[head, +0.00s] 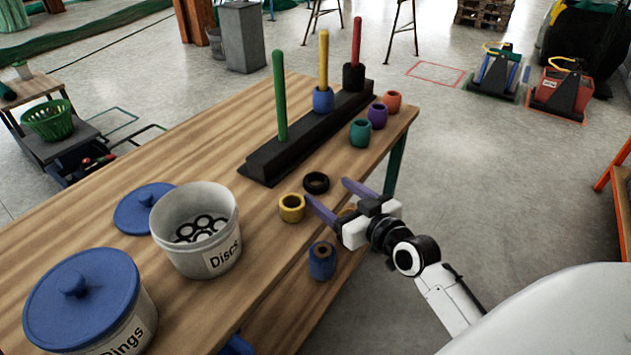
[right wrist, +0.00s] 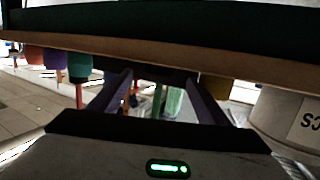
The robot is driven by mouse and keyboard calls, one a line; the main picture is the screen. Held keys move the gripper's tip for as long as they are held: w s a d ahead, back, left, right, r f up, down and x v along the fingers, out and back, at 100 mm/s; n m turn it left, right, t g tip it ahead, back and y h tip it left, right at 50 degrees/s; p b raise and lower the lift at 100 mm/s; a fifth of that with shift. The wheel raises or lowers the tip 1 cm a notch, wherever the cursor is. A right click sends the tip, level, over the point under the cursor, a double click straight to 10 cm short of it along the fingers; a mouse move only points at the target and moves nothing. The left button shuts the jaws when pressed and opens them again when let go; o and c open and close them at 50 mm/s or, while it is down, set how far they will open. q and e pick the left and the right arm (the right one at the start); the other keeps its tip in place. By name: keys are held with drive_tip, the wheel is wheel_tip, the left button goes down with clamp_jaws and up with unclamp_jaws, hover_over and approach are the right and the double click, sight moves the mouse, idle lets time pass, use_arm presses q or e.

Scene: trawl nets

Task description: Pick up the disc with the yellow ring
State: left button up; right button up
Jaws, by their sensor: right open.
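A yellow ring (head: 291,208) stands near the table's front edge; it also shows in the right wrist view (right wrist: 214,88). A black disc (head: 316,182) lies just behind and right of it, apart from it. My right gripper (head: 327,191) is open and empty, its two purple fingers pointing over the table edge. The left fingertip is close to the yellow ring and the black disc appears between the fingers' directions. Whether the fingers touch anything is unclear. My left gripper is not in view.
Teal (head: 360,133), purple (head: 377,116) and red (head: 392,100) rings stand right. A peg rack (head: 262,163) is behind. The Discs tub (head: 180,245) and lidded Rings tub (head: 148,310) stand left.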

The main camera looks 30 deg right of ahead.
sight(312, 176)
drive_tip(key=w, duration=0.5)
drive_tip(key=shift+f, duration=0.25)
drive_tip(key=shift+c, duration=0.4)
drive_tip(key=shift+d, duration=0.1)
drive_tip(key=c, duration=1.1)
